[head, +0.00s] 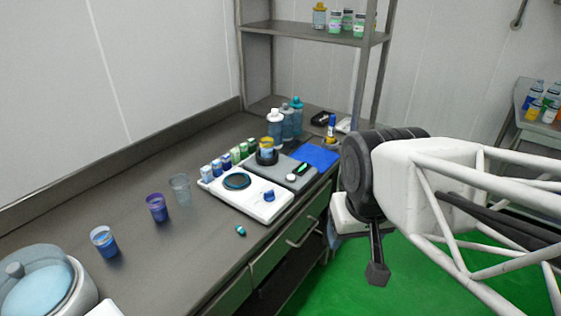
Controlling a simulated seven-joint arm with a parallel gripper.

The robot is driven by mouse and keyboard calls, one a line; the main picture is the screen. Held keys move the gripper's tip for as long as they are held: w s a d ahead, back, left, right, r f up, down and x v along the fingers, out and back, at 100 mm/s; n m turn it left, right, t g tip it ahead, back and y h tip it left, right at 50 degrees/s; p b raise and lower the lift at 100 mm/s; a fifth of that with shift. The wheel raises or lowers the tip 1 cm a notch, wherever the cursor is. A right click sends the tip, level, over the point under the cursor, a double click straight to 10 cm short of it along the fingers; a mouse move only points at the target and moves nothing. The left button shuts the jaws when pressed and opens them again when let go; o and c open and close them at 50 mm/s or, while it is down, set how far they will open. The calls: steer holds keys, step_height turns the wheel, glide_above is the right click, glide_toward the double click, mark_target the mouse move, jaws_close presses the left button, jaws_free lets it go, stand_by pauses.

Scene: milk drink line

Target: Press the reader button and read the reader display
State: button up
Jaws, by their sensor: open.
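A flat grey unit (274,171), which looks like the reader, lies on the counter at the centre of the head view. A small dark panel with a green patch (301,168), probably its display, is on its right part; no reading is legible. A round white button (291,178) is near its front edge. A cup with a yellow band (267,144) stands in a dark ring at its back left. My gripper (356,255) is open, right of the unit and beyond the counter's front edge. It is apart from the button and appears empty. One dark finger shows clearly; the other is mostly hidden.
A white tray-like unit (211,184) with a dark ring, blue knob and small vials adjoins the grey unit. A blue mat (320,154), several bottles (275,126) and cups (157,208) stand around. A shelf post (374,90) rises behind.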

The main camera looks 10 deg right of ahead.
jaws_close()
stand_by(1.6)
